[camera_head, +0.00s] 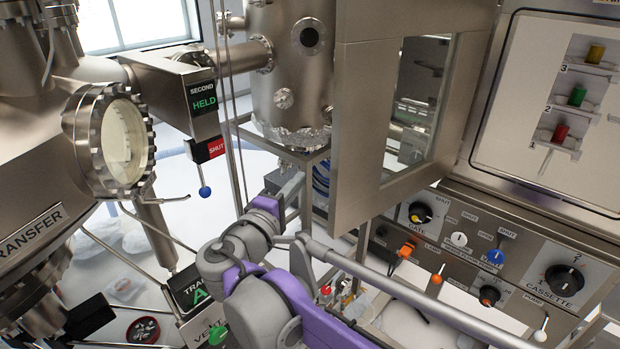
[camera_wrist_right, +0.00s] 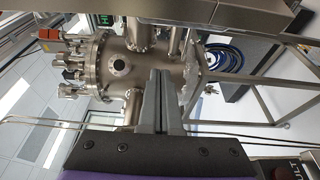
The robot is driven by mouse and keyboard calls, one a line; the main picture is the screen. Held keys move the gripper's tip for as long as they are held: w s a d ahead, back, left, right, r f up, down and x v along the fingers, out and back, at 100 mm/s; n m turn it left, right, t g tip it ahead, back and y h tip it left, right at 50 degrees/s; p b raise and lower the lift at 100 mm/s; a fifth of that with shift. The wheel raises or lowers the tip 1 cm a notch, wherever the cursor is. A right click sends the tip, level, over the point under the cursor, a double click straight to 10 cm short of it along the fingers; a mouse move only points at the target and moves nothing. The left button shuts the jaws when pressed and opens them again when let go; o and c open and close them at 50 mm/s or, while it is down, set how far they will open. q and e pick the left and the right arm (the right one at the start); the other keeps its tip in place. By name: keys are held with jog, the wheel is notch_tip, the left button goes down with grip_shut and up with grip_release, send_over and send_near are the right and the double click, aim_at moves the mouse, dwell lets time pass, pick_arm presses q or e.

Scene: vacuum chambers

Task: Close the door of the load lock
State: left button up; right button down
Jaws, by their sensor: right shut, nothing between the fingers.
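The load lock door (camera_head: 362,120) is a thick steel panel with a window (camera_head: 418,95). It stands open in the head view, swung out to the left of the load lock opening. Inside the opening, a light panel carries three numbered shelves with a red sample (camera_head: 560,133), a green sample (camera_head: 577,96) and a yellow sample (camera_head: 595,55). My right gripper (camera_head: 296,184) is left of the door's lower left edge and apart from it. In the right wrist view its fingers (camera_wrist_right: 160,76) are together and empty. My left gripper is not in view.
A control panel (camera_head: 462,238) with knobs and levers runs below the load lock. A horizontal steel rail (camera_head: 420,303) crosses in front of it. A steel chamber (camera_head: 290,65) stands behind the gripper, and the transfer chamber (camera_head: 40,150) is at left.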

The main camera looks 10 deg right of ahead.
jog(key=w+d+p, duration=0.1)
jog(key=w+d, duration=0.2)
jog(key=d, duration=0.4)
jog(key=shift+w, duration=0.3)
jog(key=shift+s, duration=0.2)
